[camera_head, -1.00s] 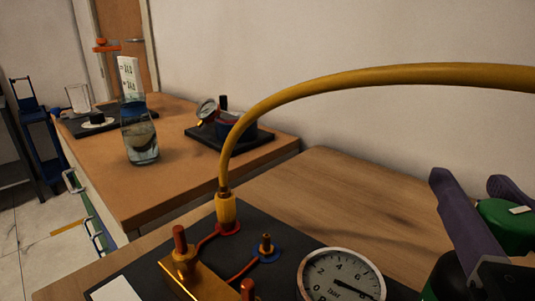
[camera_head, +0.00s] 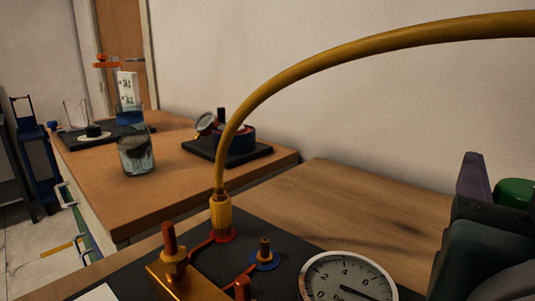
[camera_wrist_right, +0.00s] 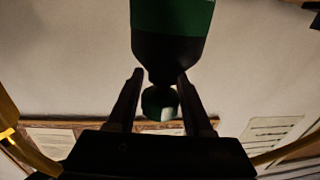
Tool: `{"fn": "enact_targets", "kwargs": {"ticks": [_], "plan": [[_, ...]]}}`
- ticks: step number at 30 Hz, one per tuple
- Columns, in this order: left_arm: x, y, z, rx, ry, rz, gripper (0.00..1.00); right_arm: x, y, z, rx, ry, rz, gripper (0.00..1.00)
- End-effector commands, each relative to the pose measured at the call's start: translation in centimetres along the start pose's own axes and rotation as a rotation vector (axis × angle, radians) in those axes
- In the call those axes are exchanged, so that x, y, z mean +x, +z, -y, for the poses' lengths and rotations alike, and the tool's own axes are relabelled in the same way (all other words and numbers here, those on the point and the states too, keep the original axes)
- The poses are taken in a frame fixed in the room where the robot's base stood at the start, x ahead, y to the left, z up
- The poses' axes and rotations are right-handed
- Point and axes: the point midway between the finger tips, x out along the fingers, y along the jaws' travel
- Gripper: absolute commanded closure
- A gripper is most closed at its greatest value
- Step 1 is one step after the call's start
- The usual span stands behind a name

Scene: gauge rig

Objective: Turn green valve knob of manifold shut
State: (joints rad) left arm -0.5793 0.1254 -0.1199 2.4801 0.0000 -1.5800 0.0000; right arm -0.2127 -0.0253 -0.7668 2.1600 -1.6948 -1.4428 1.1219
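A green knob (camera_wrist_right: 158,103) with a pale mark shows in the right wrist view, below the dark neck of a green cylinder-like body (camera_wrist_right: 172,18). My right gripper (camera_wrist_right: 159,74) has its two fingers apart, one on each side of the knob and neck. I cannot tell whether they touch. In the head view a rounded green part (camera_head: 515,192) shows at the right edge, beside a purple upright piece (camera_head: 472,176). The dark parts of my right gripper hide what lies below. The manifold's brass block (camera_head: 185,285) stands at the bottom. My left gripper is not in view.
A yellow hose (camera_head: 300,72) arches over the bench from a brass fitting. A dial gauge (camera_head: 346,280) sits near the bottom right, close to my right gripper. Bare wood lies behind the rig.

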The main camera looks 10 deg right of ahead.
Motion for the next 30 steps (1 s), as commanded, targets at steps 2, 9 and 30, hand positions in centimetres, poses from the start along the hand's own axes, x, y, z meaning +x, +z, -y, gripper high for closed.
{"fn": "enact_targets", "kwargs": {"ticks": [2,9,30], "plan": [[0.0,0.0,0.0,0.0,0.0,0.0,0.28,0.0,0.0,0.0,0.0,-0.001,0.0,0.39],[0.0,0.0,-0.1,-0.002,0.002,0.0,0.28,0.0,0.1,0.0,0.0,-0.001,0.001,0.28],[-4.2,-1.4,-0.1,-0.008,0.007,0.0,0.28,-0.2,-0.4,1.1,-0.009,-0.385,-0.003,0.28]]}}
